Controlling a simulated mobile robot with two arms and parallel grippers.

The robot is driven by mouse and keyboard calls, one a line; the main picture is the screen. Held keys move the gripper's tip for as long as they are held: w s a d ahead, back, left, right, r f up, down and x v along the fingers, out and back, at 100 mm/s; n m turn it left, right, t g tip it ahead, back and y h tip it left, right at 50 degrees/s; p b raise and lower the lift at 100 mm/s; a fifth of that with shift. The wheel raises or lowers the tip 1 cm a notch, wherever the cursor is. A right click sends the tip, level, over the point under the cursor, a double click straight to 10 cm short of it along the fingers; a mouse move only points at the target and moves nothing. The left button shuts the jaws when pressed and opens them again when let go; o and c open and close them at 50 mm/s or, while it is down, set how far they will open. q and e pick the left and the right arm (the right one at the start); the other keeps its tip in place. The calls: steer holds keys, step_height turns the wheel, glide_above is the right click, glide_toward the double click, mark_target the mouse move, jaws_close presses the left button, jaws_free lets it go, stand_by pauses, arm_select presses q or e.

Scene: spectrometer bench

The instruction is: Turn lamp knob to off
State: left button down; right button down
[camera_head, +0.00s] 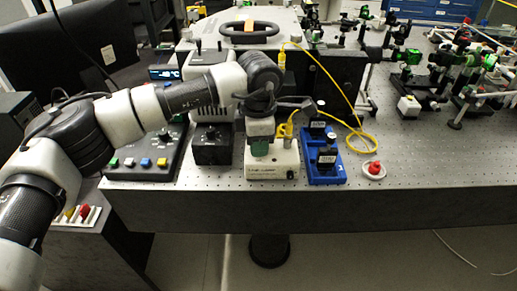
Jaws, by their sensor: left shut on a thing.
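A small white lamp box (272,172) with a printed label stands near the bench's front edge. My left arm comes in from the left, and its gripper (259,148) points down at this box. The gripper is shut at the box's upper part, with green showing around its fingertips. The lamp knob is hidden behind the fingers, so its setting cannot be read. My right gripper is not in view.
A black box with a dial (212,153) stands close on the left. A blue base (326,177) with black mounts is close on the right. A red button (375,169) and a yellow cable (345,100) lie further right. The front right bench top is clear.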

arm_select(q)
steer(key=shift+n+b, duration=0.55)
steer(key=shift+n, duration=0.45)
steer(key=shift+r, duration=0.1)
steer(key=c, duration=1)
jaws_free()
step_height(320, 180, up, 11)
steer(key=shift+f+b, duration=0.15)
steer(key=shift+b, duration=0.2)
